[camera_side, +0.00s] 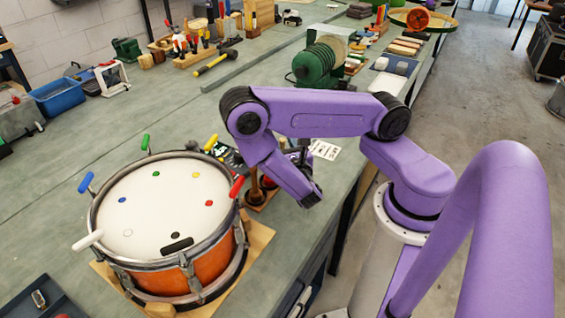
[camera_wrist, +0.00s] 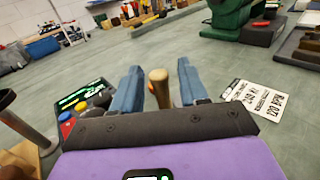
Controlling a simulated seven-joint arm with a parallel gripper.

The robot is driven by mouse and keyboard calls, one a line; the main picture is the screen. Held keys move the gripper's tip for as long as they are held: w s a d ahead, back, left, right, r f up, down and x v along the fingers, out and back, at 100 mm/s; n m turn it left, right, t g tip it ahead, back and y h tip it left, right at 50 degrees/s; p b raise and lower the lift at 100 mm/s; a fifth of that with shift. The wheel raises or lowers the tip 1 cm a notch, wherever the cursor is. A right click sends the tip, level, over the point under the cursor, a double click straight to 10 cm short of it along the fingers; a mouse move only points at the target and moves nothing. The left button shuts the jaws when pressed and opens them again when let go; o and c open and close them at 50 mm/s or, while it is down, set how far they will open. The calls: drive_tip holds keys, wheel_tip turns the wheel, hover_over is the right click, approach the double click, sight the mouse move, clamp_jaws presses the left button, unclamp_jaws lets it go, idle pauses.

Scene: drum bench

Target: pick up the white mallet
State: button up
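The mallet is not in the wrist view. My gripper (camera_wrist: 159,80) is open in the wrist view, with its two blue fingers apart. A wooden knob-ended handle (camera_wrist: 160,90) shows between the fingers, with gaps on both sides; I cannot tell how near it is. In the side view my arm hides the fingers, to the right of the drum and away from the mallet.
Blue (camera_side: 86,182), green (camera_side: 145,142), yellow (camera_side: 211,142) and red (camera_side: 237,187) mallets or handles stick out around the drum rim. A button panel (camera_wrist: 85,103) and a printed card (camera_wrist: 258,97) lie on the bench. Tools and a green machine (camera_side: 314,65) stand farther back.

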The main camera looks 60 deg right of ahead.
clamp_jaws()
drive_tip(key=shift+r, duration=0.1)
